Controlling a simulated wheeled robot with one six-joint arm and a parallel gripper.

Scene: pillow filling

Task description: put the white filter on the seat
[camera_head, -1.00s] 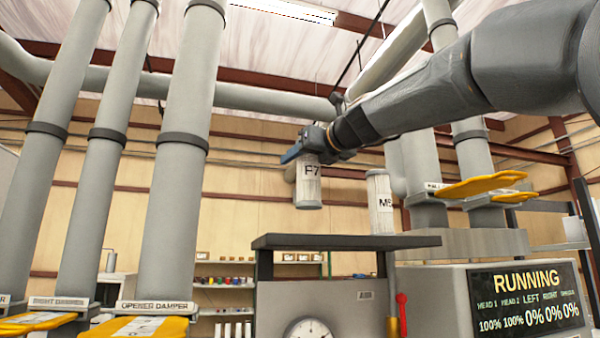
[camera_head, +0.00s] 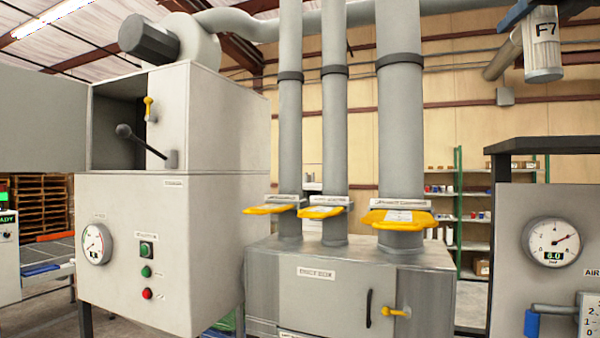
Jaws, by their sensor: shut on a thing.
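A white pleated cylindrical filter (camera_head: 542,55) marked F7 hangs upright at the upper right. My gripper (camera_head: 522,10) is shut on its top and is partly cut off by the picture's upper edge. The filter is in the air above a dark flat top (camera_head: 540,146) on a grey cabinet, apart from it. The open upper compartment (camera_head: 118,130) of the grey-white machine at the left shows a dark inside with a black-knobbed lever in front.
Several grey pipes (camera_head: 400,120) with yellow damper handles (camera_head: 402,219) rise from a metal box (camera_head: 345,280) in the middle. A gauge (camera_head: 551,242) is on the right cabinet. Green-framed shelves (camera_head: 472,222) stand behind. The open door (camera_head: 40,118) sticks out at the left.

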